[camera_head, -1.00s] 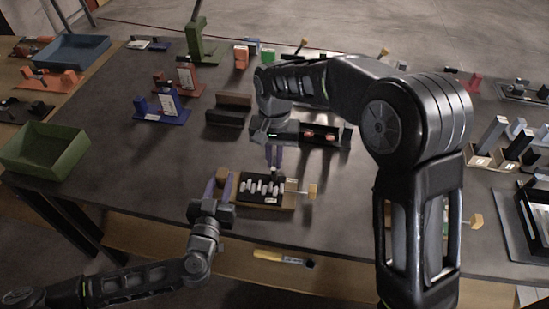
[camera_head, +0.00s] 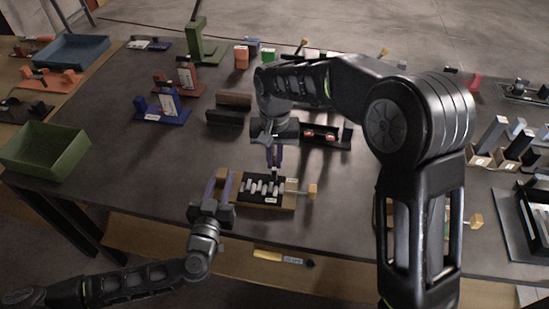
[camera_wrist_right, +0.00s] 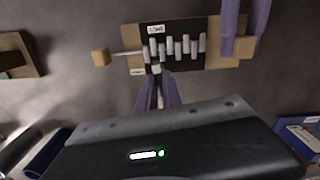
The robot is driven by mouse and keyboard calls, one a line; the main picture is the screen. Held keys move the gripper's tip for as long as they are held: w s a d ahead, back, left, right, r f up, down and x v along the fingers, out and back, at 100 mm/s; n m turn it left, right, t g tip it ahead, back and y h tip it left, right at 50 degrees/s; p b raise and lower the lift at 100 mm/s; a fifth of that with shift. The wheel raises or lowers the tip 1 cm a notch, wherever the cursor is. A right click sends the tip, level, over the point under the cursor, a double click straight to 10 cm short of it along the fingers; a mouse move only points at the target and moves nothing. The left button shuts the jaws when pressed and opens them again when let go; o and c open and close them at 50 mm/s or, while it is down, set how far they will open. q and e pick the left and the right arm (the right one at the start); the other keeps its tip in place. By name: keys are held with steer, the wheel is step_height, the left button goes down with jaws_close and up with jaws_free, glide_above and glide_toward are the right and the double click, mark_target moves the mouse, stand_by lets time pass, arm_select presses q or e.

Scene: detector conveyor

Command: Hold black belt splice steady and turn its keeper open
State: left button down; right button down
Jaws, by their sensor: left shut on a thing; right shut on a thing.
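The black belt splice (camera_head: 262,197) lies on a wooden base, with a row of pale pins across its black plate. It also shows in the right wrist view (camera_wrist_right: 178,60). My left gripper (camera_head: 224,182) is shut on the wooden block at the splice's left end; its fingers show at the upper right of the wrist view (camera_wrist_right: 238,38). My right gripper (camera_head: 274,168) points down at the splice's far edge. In the wrist view its fingertips (camera_wrist_right: 157,78) are shut on a small pale tab, seemingly the keeper (camera_wrist_right: 157,69), which they partly hide.
A thin rod with a wooden knob (camera_head: 312,190) sticks out from the splice's right end. A black fixture (camera_head: 335,137) stands behind my right gripper, beside a dark brown block (camera_head: 232,105). A yellow-handled tool (camera_head: 268,255) lies at the front edge.

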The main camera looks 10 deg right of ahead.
mark_target(274, 162)
steer(key=n, duration=0.4)
steer(key=shift+n, duration=1.6)
steer(key=c, duration=1.5)
jaws_free()
steer(key=shift+r, duration=0.15)
step_height(274, 162, up, 12)
